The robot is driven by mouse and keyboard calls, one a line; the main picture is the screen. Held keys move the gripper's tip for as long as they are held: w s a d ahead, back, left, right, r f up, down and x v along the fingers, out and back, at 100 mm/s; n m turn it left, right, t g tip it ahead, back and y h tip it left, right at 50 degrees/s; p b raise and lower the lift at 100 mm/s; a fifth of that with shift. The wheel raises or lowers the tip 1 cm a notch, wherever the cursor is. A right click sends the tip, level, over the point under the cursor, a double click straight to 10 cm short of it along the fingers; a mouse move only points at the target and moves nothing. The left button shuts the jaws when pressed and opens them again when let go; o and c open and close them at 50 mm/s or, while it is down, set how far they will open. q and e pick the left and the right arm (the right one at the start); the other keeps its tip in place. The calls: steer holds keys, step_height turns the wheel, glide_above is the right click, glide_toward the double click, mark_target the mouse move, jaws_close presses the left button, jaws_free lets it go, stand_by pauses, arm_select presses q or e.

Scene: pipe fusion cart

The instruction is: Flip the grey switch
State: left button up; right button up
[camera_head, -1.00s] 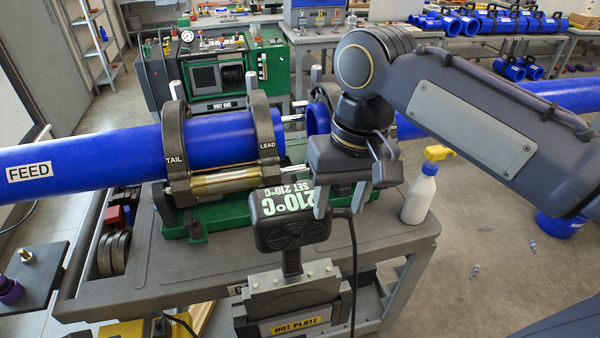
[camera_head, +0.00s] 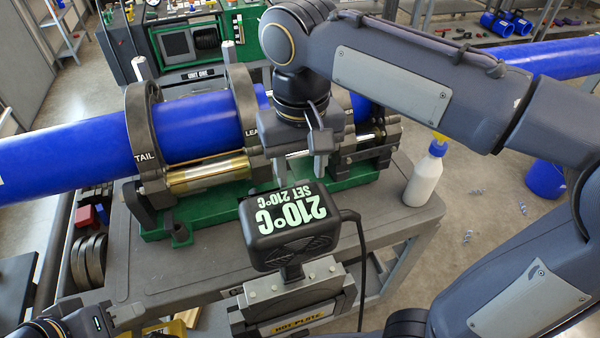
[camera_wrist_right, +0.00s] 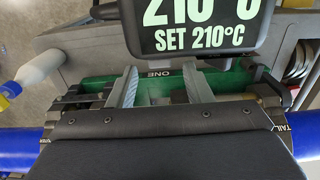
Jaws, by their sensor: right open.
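I cannot make out a grey switch for certain in either view. The hot plate's dark control box (camera_head: 290,228), with a lit 210°C display, stands upright at the cart's front; it also shows at the top of the right wrist view (camera_wrist_right: 195,25). My right gripper (camera_head: 300,168) is open and empty, just behind the box, in front of the pipe clamps. Its two fingers (camera_wrist_right: 160,88) point toward the box in the wrist view, with the green machine bed beneath. My left gripper (camera_head: 100,322) is partly in view at the bottom left corner; its jaws are unclear.
A blue pipe (camera_head: 60,162) runs through the dark clamp rings (camera_head: 143,150) of the green-based machine. A white spray bottle (camera_head: 423,180) stands at the cart's right end. A black cable (camera_head: 362,260) hangs from the control box. The cart top left of the box is clear.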

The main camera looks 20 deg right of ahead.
steer(key=shift+f, duration=1.15)
steer(key=shift+c, duration=0.2)
steer(key=c, duration=0.9)
steer(key=g+p, duration=0.2)
steer(key=p, duration=0.1)
steer(key=g+p, duration=0.1)
steer(key=p, duration=0.2)
steer(key=shift+w+f+g+p, duration=0.2)
steer(key=shift+w+g+p, duration=0.15)
steer(key=shift+g+p, duration=0.05)
steer(key=shift+c, duration=0.2)
steer(key=o, duration=1)
